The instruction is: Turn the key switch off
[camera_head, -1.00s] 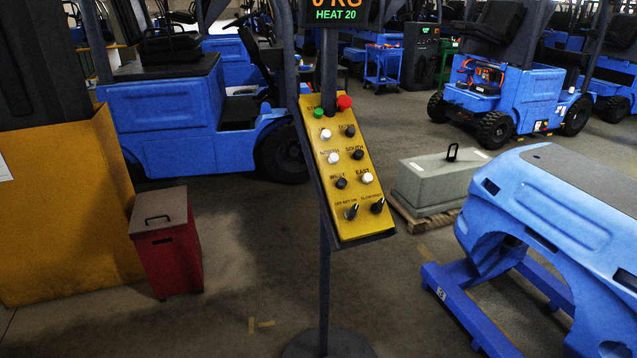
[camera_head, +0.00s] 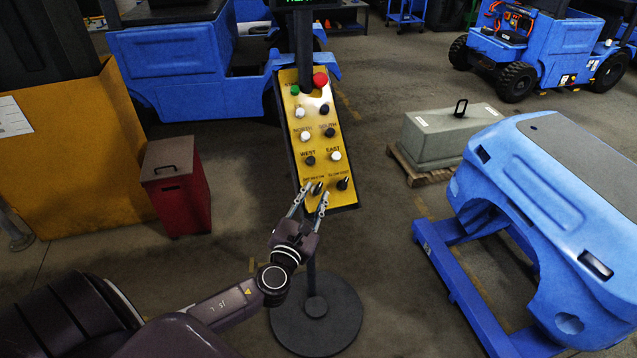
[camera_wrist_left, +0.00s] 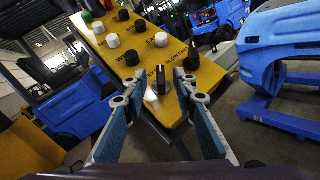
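The yellow control panel (camera_head: 322,130) stands tilted on a post with a round base. Near its lower edge are two black rotary switches. The right one is the slow/fast selector (camera_head: 342,184), also in the wrist view (camera_wrist_left: 193,56). My left gripper (camera_head: 311,200) is at the panel's lower edge, with its fingers apart around or just short of the key switch. In the wrist view the open fingertips (camera_wrist_left: 157,87) flank the key switch, and nothing is gripped. My right gripper is not in view.
A red bin (camera_head: 176,187) and a yellow cabinet (camera_head: 75,165) stand at the left. A grey counterweight (camera_head: 440,137) on a pallet and a blue body on a stand (camera_head: 545,190) are at the right. Buttons crowd the panel above the switches.

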